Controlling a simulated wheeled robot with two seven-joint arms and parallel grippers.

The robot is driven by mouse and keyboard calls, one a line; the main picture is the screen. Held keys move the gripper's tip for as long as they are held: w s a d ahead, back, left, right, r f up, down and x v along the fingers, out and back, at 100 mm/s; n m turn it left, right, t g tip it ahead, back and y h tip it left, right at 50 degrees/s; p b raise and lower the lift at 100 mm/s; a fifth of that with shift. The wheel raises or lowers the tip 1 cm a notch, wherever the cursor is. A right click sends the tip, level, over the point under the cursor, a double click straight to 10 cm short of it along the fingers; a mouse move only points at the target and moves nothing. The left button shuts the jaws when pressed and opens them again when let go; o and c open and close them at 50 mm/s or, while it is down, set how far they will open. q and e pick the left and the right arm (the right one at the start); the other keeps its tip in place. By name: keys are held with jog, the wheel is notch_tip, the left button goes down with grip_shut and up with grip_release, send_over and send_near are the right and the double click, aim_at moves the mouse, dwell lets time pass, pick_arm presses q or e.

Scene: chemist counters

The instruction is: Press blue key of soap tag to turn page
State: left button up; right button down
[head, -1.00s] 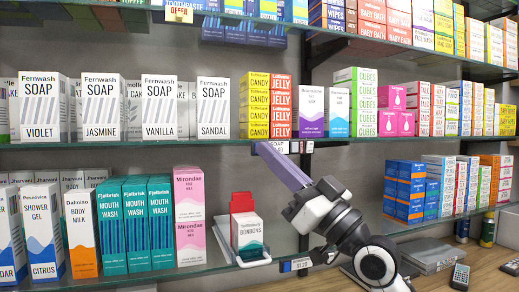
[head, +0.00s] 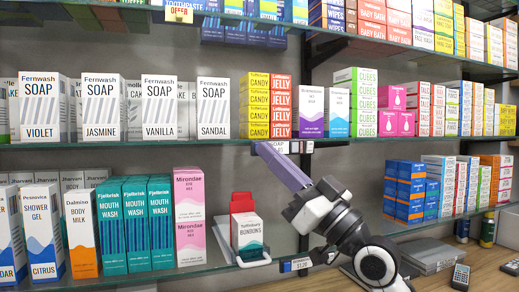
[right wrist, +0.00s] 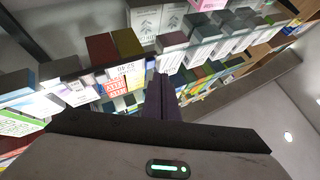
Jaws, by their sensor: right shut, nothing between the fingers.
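The soap tag (head: 283,147) is a small pale label at the edge of the middle shelf, partly hidden behind my right gripper's fingers. Its blue key cannot be made out. My right gripper (head: 264,150) is shut and empty. Its long purple-grey fingers point up and left, with the tips at the shelf edge by the tag. In the right wrist view the shut fingers (right wrist: 161,80) end close to a white-faced block with a dark top (right wrist: 171,55). I cannot tell whether the tips touch the tag. My left gripper is not in view.
White soap boxes (head: 213,108) and yellow candy boxes (head: 254,104) stand on the middle shelf above the tag. A red holder with a bonbons box (head: 246,233) stands on the lower shelf, left of my right arm. Another small tag (head: 309,147) hangs just right of the soap tag.

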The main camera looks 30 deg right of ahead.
jog(key=shift+w, duration=0.15)
dwell(0.4)
jog(key=shift+w+d, duration=0.1)
jog(key=shift+w, duration=0.2)
jog(key=shift+w+d+b, duration=0.1)
jog(key=shift+w+b, duration=0.2)
jog(key=shift+w, duration=0.15)
dwell(0.7)
jog(key=shift+s, duration=0.1)
jog(key=shift+s+a, duration=0.2)
jog(key=shift+s, duration=0.55)
jog(key=shift+s, duration=0.1)
jog(key=s, duration=0.2)
jog(key=s+a+p, duration=0.1)
jog(key=s, duration=0.1)
jog(key=shift+s+a, duration=0.1)
jog(key=shift+s, duration=0.25)
